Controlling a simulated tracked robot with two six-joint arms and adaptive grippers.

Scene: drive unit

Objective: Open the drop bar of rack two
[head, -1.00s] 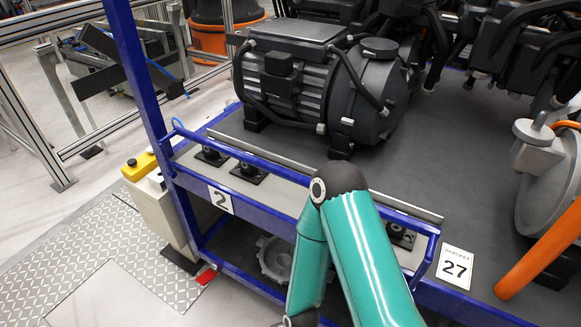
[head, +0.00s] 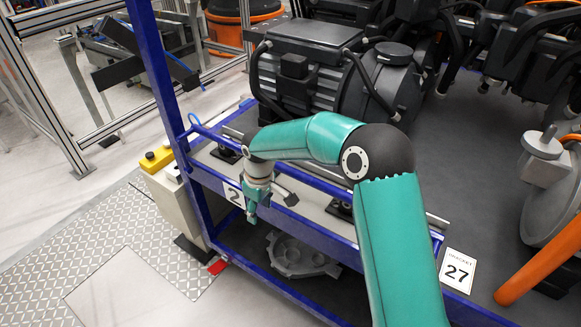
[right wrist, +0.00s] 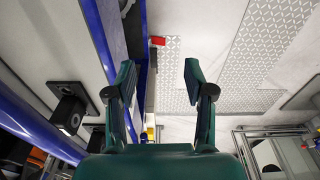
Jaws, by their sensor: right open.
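Rack two has a blue frame with a white "2" sign (head: 234,195) on its front beam. Its blue drop bar (head: 218,138) runs along the front edge above the beam, looking raised and level with the rack's edge. My right arm crosses in front of its middle. My right gripper (head: 268,205) hangs pointing down at the front of the rack, close to the bar and the "2" sign. In the right wrist view my right gripper (right wrist: 160,80) is open with nothing between its fingers. Contact with the bar cannot be told. My left gripper is out of view.
A dark motor (head: 300,75) stands behind the rack's front edge. A grey casting (head: 295,255) lies on the lower shelf. A box with a yellow top (head: 157,158) stands left of the rack. A "27" sign (head: 458,270) is at right. The floor at front left is clear.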

